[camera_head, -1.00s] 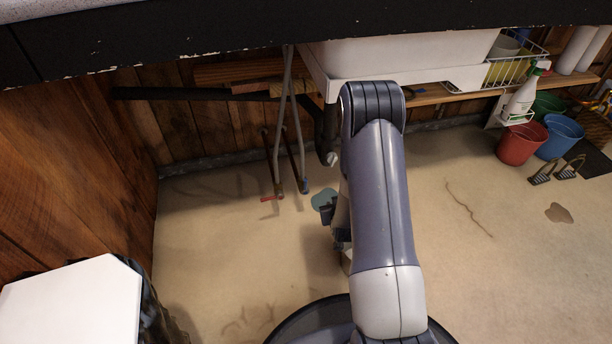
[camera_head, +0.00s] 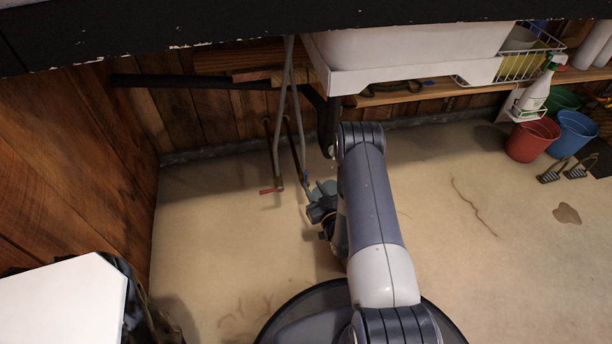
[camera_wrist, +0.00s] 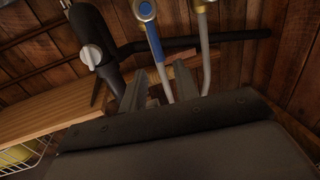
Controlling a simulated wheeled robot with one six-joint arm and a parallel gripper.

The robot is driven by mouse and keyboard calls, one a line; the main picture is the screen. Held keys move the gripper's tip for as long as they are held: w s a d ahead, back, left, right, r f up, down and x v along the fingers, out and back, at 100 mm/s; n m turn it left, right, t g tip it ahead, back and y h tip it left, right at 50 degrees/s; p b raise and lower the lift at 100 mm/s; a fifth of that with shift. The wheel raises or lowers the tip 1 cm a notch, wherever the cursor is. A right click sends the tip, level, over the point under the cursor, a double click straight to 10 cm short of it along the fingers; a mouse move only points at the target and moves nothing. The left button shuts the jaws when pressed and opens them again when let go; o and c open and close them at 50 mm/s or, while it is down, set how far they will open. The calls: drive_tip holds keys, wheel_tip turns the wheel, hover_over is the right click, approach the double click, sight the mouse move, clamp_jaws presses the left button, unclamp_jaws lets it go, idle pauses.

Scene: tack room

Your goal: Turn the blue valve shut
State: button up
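The blue valve (camera_head: 306,179) is on the right one of two grey pipes under the sink, low near the floor. In the wrist view its blue lever (camera_wrist: 153,40) runs roughly along its pipe, just beyond my fingertips. The red valve (camera_head: 270,191) is on the left pipe. My gripper (camera_head: 313,200) is just below and right of the blue valve in the head view, partly hidden by my arm. In the wrist view the two fingers of my gripper (camera_wrist: 149,75) stand apart with a gap between them. I see no contact with the lever.
The white sink (camera_head: 410,52) and a dark drain pipe (camera_wrist: 95,45) are close by. A wooden shelf (camera_head: 430,93) runs along the wall. Red (camera_head: 530,142) and blue buckets (camera_head: 572,135) stand right. A white-topped object (camera_head: 65,300) is front left. The floor between is open.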

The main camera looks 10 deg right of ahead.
sight(306, 175)
drive_tip(key=w+b, duration=0.1)
drive_tip(key=w, duration=0.2)
drive_tip(key=w+a+b, duration=0.1)
drive_tip(key=w, duration=0.3)
drive_tip(key=shift+a, duration=0.15)
drive_tip(key=shift+c, duration=0.5)
clamp_jaws()
drive_tip(key=shift+s, duration=0.1)
